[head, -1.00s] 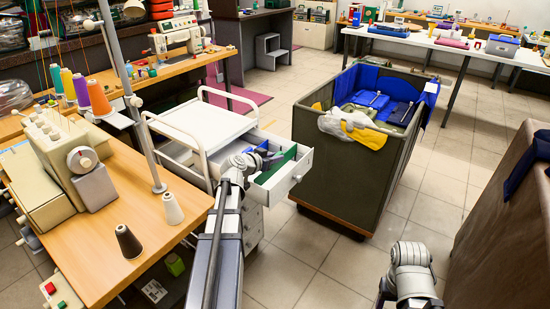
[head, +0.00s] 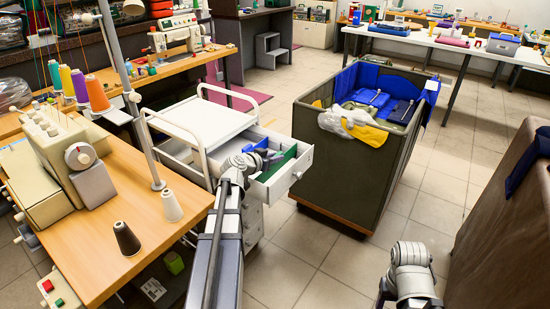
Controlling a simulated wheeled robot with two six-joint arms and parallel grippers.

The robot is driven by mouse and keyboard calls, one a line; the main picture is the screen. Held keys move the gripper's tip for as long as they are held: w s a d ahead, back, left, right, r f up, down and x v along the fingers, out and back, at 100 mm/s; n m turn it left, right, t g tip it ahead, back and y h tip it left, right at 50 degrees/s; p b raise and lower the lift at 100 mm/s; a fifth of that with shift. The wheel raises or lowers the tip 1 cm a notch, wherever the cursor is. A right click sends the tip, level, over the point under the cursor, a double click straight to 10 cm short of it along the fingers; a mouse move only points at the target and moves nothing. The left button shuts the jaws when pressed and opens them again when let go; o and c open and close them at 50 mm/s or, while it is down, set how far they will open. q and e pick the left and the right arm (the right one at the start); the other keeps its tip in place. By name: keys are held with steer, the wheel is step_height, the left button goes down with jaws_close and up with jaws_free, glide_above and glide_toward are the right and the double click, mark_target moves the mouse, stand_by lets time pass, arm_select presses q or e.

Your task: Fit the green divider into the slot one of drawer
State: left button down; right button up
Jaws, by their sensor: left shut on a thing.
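The white drawer (head: 303,168) is pulled open from a white cart in the middle of the head view. The green divider (head: 286,160) is at the drawer, low between its walls, running slantwise beside the front panel. My left gripper (head: 266,163) is over the drawer and shut on the green divider. My own arm hides part of the drawer, its slots and the fingertips, so I cannot tell whether the divider is seated in a slot. A blue piece (head: 257,145) is in the drawer's back part. My right arm shows at the lower right, but its gripper does not.
The white cart top (head: 205,118) with rails stands behind the drawer. A wooden sewing table (head: 135,190) with thread cones is close on the left. A large dark bin (head: 340,165) with blue lining stands just right of the drawer. Tiled floor is free in front of the bin.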

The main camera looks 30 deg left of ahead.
arm_select(q)
steer(key=shift+f+b, duration=0.95)
steer(key=shift+f, duration=0.05)
stand_by(0.3)
steer(key=shift+c, duration=0.2)
jaws_free()
stand_by(0.4)
steer(key=shift+s+r, duration=0.1)
steer(key=shift+r, duration=0.05)
stand_by(0.4)
steer(key=shift+s+a+r+p, duration=0.1)
steer(key=shift+s+r+p, duration=0.85)
steer(key=shift+s+p, duration=0.15)
steer(key=shift+s+a+r+p, duration=0.1)
steer(key=shift+s+r+p, duration=0.85)
steer(key=shift+s, duration=0.15)
steer(key=p+v, duration=0.3)
steer(key=v, duration=0.4)
steer(key=shift+s+r, duration=0.1)
steer(key=shift+s, duration=0.3)
